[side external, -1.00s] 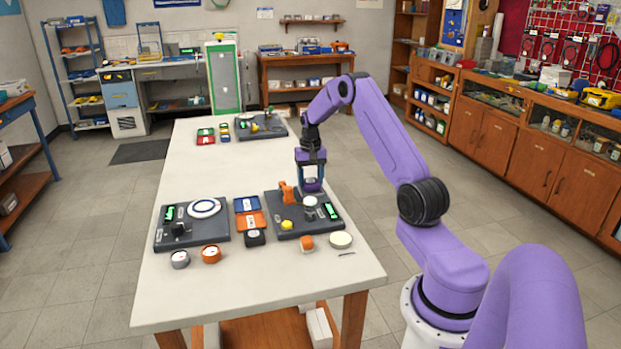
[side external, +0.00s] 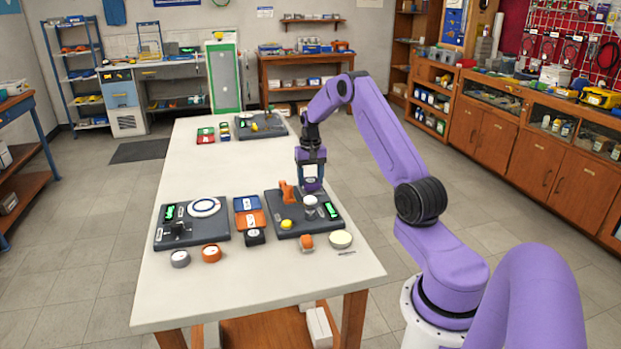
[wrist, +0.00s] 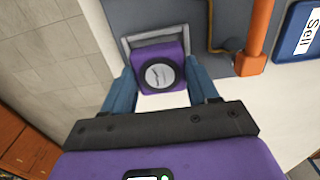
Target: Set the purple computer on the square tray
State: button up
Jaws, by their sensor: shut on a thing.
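The purple computer (wrist: 160,72), with a round grey-and-black face, is between my gripper's blue fingers in the wrist view. It also shows in the side view (side external: 312,186), at the lower end of my gripper (side external: 311,178). My gripper is shut on it, with a finger on each side. A grey square rim (wrist: 155,33), likely the square tray, shows just beyond and around the computer's upper edge in the wrist view. The computer hides most of that tray. I cannot tell whether the computer touches it. The tray is not clear in the side view.
The dark grey board (side external: 268,202) on the white table (side external: 200,290) carries an orange upright part (side external: 288,191), a yellow knob (side external: 286,225) and a white round piece (side external: 310,201). Blue and orange trays (side external: 247,211) lie to its left. The table's middle is clear.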

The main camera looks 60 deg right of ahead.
jog(key=shift+f, duration=0.55)
jog(key=o, duration=1.4)
jog(key=shift+r, duration=0.15)
jog(key=shift+r, duration=3.85)
